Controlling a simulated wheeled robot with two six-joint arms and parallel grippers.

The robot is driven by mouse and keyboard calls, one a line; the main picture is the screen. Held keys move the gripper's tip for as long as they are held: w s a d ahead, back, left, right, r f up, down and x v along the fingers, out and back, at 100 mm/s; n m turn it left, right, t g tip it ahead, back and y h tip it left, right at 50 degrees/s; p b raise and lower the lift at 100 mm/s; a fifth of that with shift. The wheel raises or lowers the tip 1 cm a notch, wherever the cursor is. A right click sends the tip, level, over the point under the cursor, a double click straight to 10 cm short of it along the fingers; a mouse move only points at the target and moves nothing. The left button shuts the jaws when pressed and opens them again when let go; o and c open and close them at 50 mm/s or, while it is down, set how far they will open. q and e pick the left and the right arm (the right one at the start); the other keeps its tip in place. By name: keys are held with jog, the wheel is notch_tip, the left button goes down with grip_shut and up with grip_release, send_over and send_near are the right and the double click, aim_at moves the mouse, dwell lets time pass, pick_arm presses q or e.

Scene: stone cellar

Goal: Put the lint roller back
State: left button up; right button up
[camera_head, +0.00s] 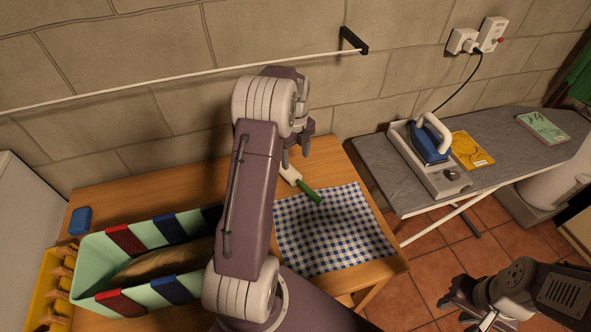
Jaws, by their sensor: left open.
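The lint roller, with a white roller end and a green handle (309,192), lies on the wooden table (347,170). Its handle reaches onto a blue and white checked cloth (335,235). My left gripper (297,154) is open, just above and beyond the white end, with its fingers pointing down. It looks empty, and part of it is hidden behind its own wrist. My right gripper (458,306) hangs at the lower right, over the tiled floor and away from the table. The opening of its fingers is unclear.
A mint crate (92,253) with red and blue clips stands at the left, partly behind my arm. A blue block (80,221) sits beside it. A blue iron (429,144), a yellow packet (472,150) and a green booklet (543,127) lie on the ironing board (385,170). A rail (180,83) runs along the wall.

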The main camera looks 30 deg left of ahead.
pick_arm(q)
jog(key=s+d+n+t, duration=0.1)
jog(key=s+d+n, duration=1.6)
jog(key=n, duration=0.4)
jog(key=shift+s+d+n, duration=0.25)
jog(key=shift+d+n, duration=0.05)
jog(key=shift+d, duration=0.25)
jog(key=shift+r, duration=0.15)
